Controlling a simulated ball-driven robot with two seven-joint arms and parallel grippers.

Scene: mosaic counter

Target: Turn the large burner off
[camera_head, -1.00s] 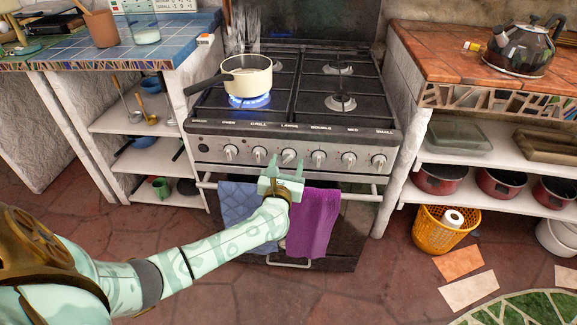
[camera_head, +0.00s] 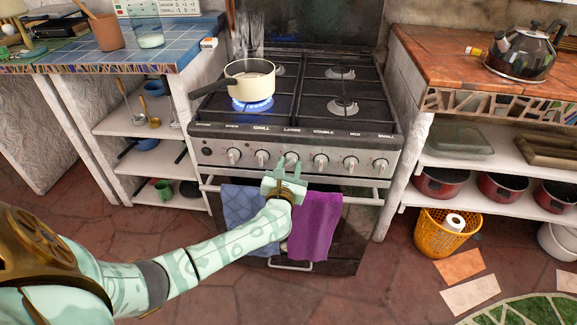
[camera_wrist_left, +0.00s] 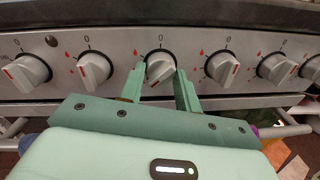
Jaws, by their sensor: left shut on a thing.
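The large burner's knob (camera_head: 291,159) is the third from the left on the stove front, under the word LARGE. My left gripper (camera_head: 289,168) is shut on it. In the left wrist view the fingers (camera_wrist_left: 159,85) flank the knob (camera_wrist_left: 160,66), whose red mark points down-left, away from the 0 above it. A blue flame (camera_head: 253,105) burns at the front left burner under a cream pot (camera_head: 250,77). My right gripper is not in view.
Other knobs stand close on both sides, such as the grill knob (camera_head: 262,158) and the double knob (camera_head: 321,161). A blue towel (camera_head: 243,206) and a purple towel (camera_head: 315,222) hang on the oven rail below. The pot's dark handle (camera_head: 211,88) points left.

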